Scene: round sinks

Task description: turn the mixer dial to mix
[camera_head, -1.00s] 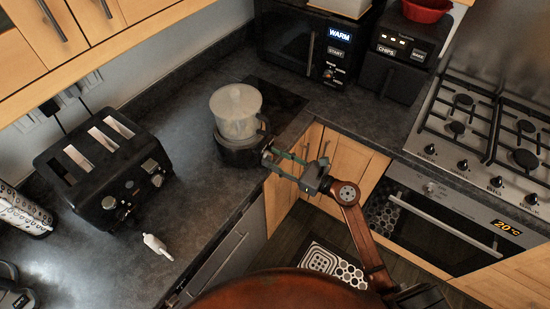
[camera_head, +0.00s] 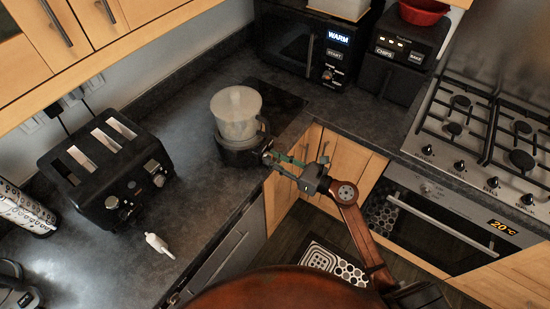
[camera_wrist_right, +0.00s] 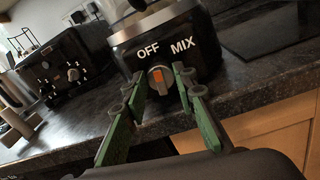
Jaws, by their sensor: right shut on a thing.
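The mixer (camera_head: 237,116) stands on the dark counter, with a clear lidded bowl on a black base. In the right wrist view its base (camera_wrist_right: 186,38) carries the words OFF and MIX. Below them is a round grey dial (camera_wrist_right: 161,80) with an orange mark, which points up towards OFF. My right gripper (camera_head: 268,155) reaches the front of the base from the right. In the right wrist view its green fingers (camera_wrist_right: 158,88) lie on either side of the dial and are shut on it. My left gripper is in neither view.
A black toaster (camera_head: 107,167) stands left of the mixer, with a small white object (camera_head: 159,245) on the counter in front of it. A microwave (camera_head: 307,48) stands behind. The counter edge runs just below my right gripper.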

